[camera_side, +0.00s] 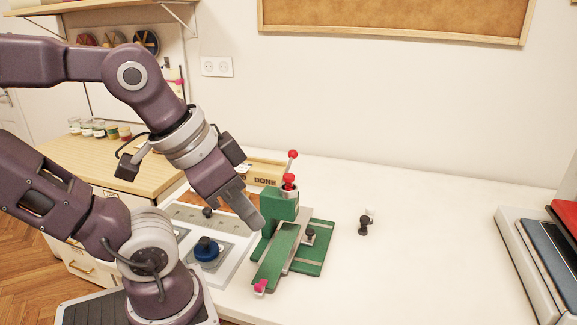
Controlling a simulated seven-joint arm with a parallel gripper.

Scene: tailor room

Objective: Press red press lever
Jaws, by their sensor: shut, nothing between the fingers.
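The green press (280,212) stands on the white table, with a flat green plate and slide at its base. Its red press lever has a red ball (293,154) at the top of a thin rod, which rises up and slightly right from a red part (288,179) on top of the press. My gripper (256,222) is shut and empty, pointing down and right. In this view its fingertips are just left of the press body, lower than the lever ball. I cannot tell whether the fingertips touch the press.
A light panel with a blue knob (207,249) lies left of the press. A wooden "DONE" box (264,171) is behind it. A small black object (364,225) stands to the right. Books (550,255) lie at the far right. The table (430,240) between is mostly clear.

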